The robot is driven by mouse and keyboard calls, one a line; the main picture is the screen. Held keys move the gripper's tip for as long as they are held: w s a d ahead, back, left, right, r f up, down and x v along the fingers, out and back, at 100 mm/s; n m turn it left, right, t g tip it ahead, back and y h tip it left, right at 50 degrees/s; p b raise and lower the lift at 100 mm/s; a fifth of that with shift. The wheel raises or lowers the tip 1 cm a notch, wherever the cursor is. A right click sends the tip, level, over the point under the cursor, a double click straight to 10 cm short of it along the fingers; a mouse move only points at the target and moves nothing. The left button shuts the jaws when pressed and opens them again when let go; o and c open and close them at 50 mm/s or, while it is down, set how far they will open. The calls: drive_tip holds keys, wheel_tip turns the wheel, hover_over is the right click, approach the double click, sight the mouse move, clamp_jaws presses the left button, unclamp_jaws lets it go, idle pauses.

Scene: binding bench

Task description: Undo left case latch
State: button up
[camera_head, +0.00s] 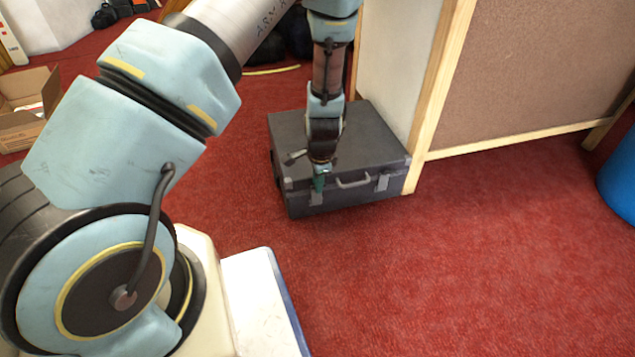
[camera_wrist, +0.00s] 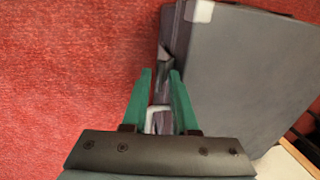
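The dark grey case (camera_head: 370,130) lies shut on the red carpet; its top fills the right of the wrist view (camera_wrist: 240,70). Its left latch (camera_head: 316,198) is a small grey plate on the front face, partly hidden by my gripper; I cannot tell its exact state. My gripper (camera_head: 319,185) points down at the case's front edge, just over the left latch. In the wrist view its two green fingers (camera_wrist: 160,75) stand apart, with part of the case's front between them. Contact with the latch cannot be told.
A pale handle (camera_head: 353,182) and the right latch (camera_head: 382,182) sit right of my gripper. A wood-framed partition (camera_head: 430,110) stands close against the case's right side. An open cardboard box (camera_head: 28,105) is at far left, a blue bin (camera_head: 620,180) at far right. Carpet in front is clear.

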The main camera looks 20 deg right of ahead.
clamp_jaws()
idle(1.4)
